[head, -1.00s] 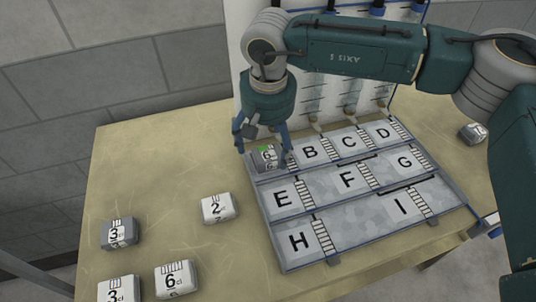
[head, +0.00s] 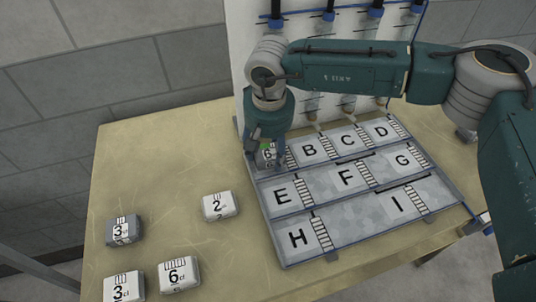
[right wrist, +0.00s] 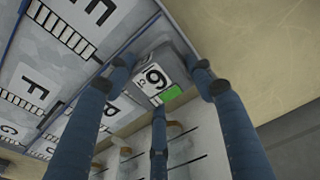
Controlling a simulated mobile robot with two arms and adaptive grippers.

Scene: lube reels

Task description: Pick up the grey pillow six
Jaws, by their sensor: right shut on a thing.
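The grey pillow six (head: 268,157) sits at the back-left corner of the lettered tray (head: 296,262), in the compartment left of B. In the right wrist view the pillow (right wrist: 147,74) shows a "6" label with a green patch. My right gripper (head: 266,152) comes down over it from above. In the right wrist view its blue fingers (right wrist: 160,85) stand closed around the pillow's sides. The pillow appears to be still at tray level; whether it touches the tray floor is hidden. My left gripper is not in the frames.
Pillows marked 3 (head: 123,231), 2 (head: 219,206), 6 (head: 179,275) and another 3 (head: 124,287) lie on the table (head: 150,160) left of the tray. A white panel with blue-capped reels (head: 328,14) stands behind the tray.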

